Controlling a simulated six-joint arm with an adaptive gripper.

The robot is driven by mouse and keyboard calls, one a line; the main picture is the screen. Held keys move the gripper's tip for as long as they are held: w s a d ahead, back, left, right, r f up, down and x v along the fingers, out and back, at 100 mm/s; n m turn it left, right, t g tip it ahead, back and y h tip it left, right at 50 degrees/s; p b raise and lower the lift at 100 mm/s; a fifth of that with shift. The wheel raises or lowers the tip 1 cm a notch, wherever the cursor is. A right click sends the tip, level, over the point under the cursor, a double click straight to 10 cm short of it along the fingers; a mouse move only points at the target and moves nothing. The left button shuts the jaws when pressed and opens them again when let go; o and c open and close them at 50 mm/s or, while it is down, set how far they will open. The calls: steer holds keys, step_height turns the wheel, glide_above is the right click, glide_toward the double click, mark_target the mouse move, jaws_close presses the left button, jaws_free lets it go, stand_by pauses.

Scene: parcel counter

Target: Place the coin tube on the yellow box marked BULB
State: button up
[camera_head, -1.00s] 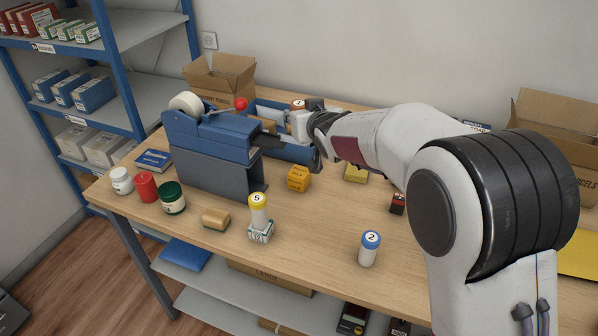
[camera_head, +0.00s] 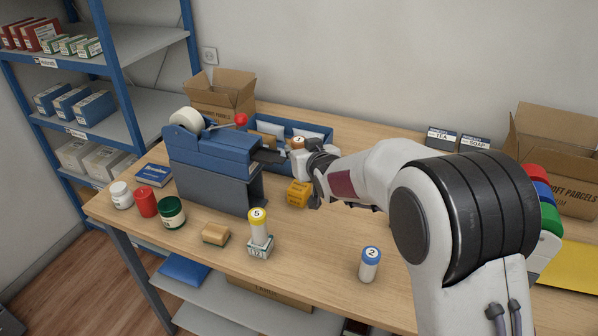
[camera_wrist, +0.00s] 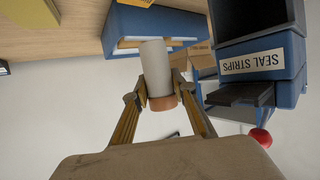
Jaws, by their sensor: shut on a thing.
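My gripper (camera_head: 303,165) is shut on a white coin tube with a brown-orange cap (camera_head: 297,144) marked 1. In the wrist view the white tube (camera_wrist: 155,62) sits between the two fingers of my gripper (camera_wrist: 160,98), which close around it near its cap. In the head view, a small yellow-orange box (camera_head: 298,194) stands on the table just below my gripper in the picture, with the tube apart from it. Its printing is too small to read surely. My gripper partly hides the lower part of the tube in the head view.
A blue sealing machine (camera_head: 215,150) stands close left of my gripper, with a blue tray (camera_head: 318,131) behind. A yellow-capped tube 5 (camera_head: 260,226) stands on a small box. A blue-capped tube 2 (camera_head: 369,266) stands in front. The table between them is clear.

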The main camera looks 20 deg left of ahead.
steer(key=shift+f, duration=1.25)
steer(key=shift+f, duration=1.85)
steer(key=shift+f, duration=0.15)
steer(key=o, duration=1.2)
steer(key=shift+s+d+r, duration=0.35)
steer(key=shift+v, duration=5.5)
